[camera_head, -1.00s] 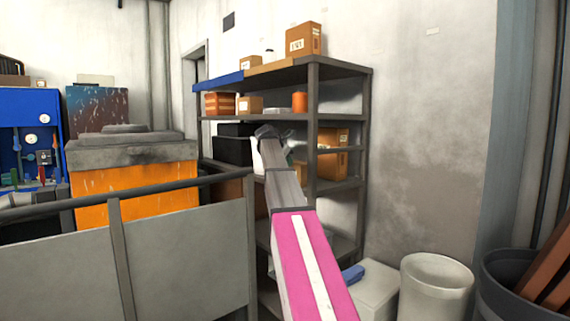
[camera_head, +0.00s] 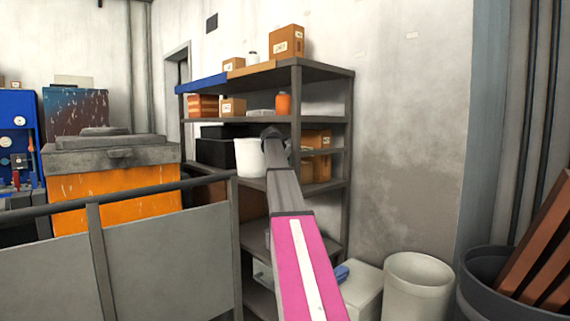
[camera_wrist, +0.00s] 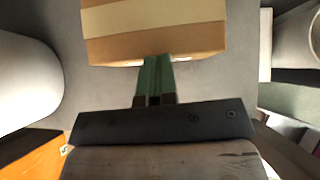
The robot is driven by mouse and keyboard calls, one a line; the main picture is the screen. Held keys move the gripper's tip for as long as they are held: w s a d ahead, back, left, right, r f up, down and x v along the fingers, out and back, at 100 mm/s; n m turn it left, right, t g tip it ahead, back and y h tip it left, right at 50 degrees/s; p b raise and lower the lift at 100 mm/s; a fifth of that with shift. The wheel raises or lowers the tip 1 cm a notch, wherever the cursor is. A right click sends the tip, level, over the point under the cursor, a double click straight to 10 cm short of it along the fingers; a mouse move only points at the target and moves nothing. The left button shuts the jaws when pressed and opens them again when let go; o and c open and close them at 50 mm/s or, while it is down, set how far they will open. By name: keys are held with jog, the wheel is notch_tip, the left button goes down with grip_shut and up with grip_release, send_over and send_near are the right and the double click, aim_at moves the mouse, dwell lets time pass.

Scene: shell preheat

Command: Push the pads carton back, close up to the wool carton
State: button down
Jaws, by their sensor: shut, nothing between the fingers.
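In the wrist view a brown carton (camera_wrist: 150,45) with a pale tape band sits right in front of my gripper (camera_wrist: 156,58). The green fingers are shut together with nothing between them, their tips at the carton's near edge; I cannot tell whether they touch it. In the head view my arm reaches into the dark shelf rack, and the fingers are hidden. Brown cartons (camera_head: 318,139) show just right of my arm's end on the middle shelves. No label is readable, so I cannot tell which is the pads carton and which the wool carton.
A white tub (camera_head: 248,158) stands left of my arm, beside black boxes (camera_head: 214,153). A rack post (camera_head: 296,105) rises close to my arm's right. Upper shelves hold more cartons (camera_head: 287,41) and an orange jar (camera_head: 283,103). A grey railing panel (camera_head: 165,265) stands at front left.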

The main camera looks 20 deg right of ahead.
jog(key=s+a+r, duration=0.2)
jog(key=s+a, duration=0.1)
jog(key=a, duration=0.4)
jog(key=s+a+r, duration=0.2)
jog(key=s+a, duration=0.2)
jog(key=a, duration=0.3)
jog(key=s+a+f+m+y, duration=0.1)
jog(key=s+a+f+m, duration=0.25)
jog(key=f, duration=0.85)
jog(key=s+a+f+m+g+y, duration=0.1)
jog(key=s+a+f+m+y, duration=0.2)
jog(key=f, duration=0.9)
jog(key=s+a+f+m, duration=0.3)
jog(key=a+f+m, duration=0.1)
jog(key=f, duration=0.9)
jog(key=s+a+f+m+g+y, duration=0.1)
jog(key=s+a+f+m, duration=0.2)
jog(key=s+f, duration=0.4)
jog(key=s+a+f+m+g+y, duration=0.1)
jog(key=s+a+f+m, duration=0.2)
jog(key=s+f+m, duration=0.2)
jog(key=s+a+f+m+y, duration=0.2)
jog(key=s+a+f+m, duration=0.1)
jog(key=s+f, duration=0.7)
jog(key=shift+a+f+m+g, duration=0.4)
jog(key=shift+m, duration=0.25)
jog(key=shift+s, duration=0.1)
